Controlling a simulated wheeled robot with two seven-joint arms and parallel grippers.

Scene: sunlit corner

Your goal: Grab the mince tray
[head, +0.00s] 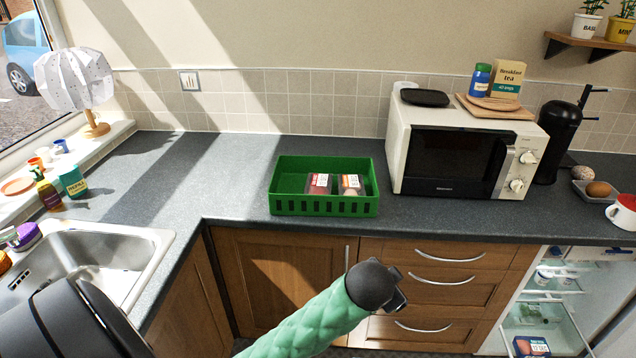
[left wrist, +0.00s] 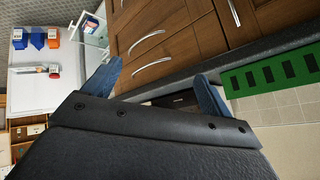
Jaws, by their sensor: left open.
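Two small packs with printed labels lie inside the green crate (head: 323,207) on the worktop. The left pack (head: 317,187) looks dark red and the right pack (head: 351,187) paler. The labels are too small to read, so I cannot tell for sure which is the mince tray. My left gripper (head: 399,289) is in front of the drawers, lower than the crate and to its right, apart from both packs. In the left wrist view its blue fingertips (left wrist: 155,85) are spread, with nothing between them. That view shows the crate (left wrist: 272,80) at the right. My right gripper is out of view.
A microwave (head: 455,150) stands right of the crate. The sink (head: 90,260) is at the left, with worktop (head: 235,165) clear between it and the crate. The worktop's front edge lies above my left gripper. An open fridge (head: 540,300) is at lower right.

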